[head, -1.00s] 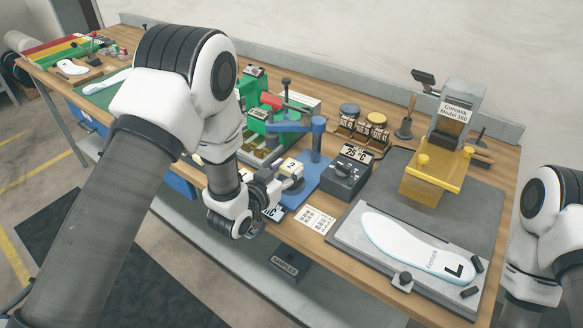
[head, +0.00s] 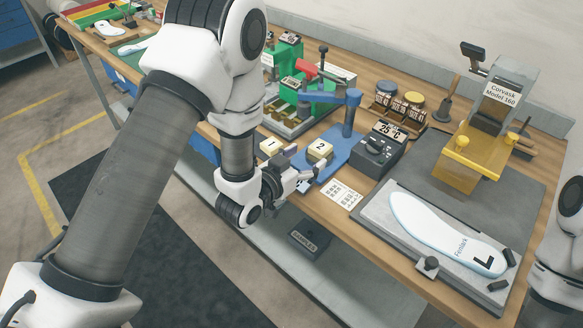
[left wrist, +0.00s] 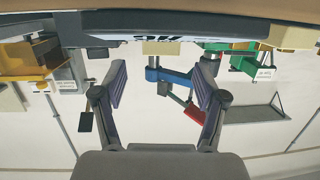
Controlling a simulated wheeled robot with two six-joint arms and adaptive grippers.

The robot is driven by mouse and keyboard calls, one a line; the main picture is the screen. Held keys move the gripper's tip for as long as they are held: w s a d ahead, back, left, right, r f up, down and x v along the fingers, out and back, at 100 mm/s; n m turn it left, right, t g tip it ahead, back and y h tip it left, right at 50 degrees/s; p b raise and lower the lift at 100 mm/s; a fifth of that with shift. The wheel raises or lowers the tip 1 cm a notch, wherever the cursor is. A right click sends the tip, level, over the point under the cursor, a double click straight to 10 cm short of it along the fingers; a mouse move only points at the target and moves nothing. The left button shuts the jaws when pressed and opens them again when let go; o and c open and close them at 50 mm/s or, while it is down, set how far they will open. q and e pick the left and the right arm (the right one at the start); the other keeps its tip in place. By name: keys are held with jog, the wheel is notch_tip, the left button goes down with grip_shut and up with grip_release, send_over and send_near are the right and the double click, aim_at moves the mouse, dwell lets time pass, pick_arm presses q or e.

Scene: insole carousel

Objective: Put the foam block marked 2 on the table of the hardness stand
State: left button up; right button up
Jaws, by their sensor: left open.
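The foam block marked 2 (head: 320,150) is cream and sits upright at the front of the blue hardness stand (head: 349,115), apparently on its small table; the contact below it is partly hidden. My left gripper (head: 307,178) is open, just in front of the block and empty. In the left wrist view, inverted, its fingers (left wrist: 160,88) are spread, with a cream block (left wrist: 160,47) beyond the gap and the blue stand (left wrist: 170,76) behind. The foam block marked 1 (head: 270,146) is left of block 2, partly behind my arm. My right gripper is out of view.
A grey temperature box (head: 377,150) stands right of the stand, and a printed card (head: 341,194) lies in front. A green machine (head: 318,100) is behind. The white insole (head: 440,232) lies on a plate at right. A dark samples box (head: 308,241) hangs below the front edge.

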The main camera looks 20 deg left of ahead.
pick_arm(q)
jog(key=v, duration=0.4)
jog(key=shift+s+a+b, duration=0.15)
jog(key=shift+s+b, duration=0.2)
jog(key=shift+b, duration=0.05)
jog(key=s+a+f+n+g+y+p, duration=0.1)
jog(key=s+a+f+g+y, duration=0.1)
jog(key=s+f+g, duration=0.5)
jog(key=s+a+f+n+g+y+p, duration=0.2)
jog(key=s+f+g, duration=0.6)
jog(key=s+f, duration=0.9)
jog(key=s+a, duration=0.1)
jog(key=s, duration=0.2)
jog(key=shift+w+f, duration=0.1)
jog(key=shift+w, duration=0.05)
jog(key=shift+c, duration=0.4)
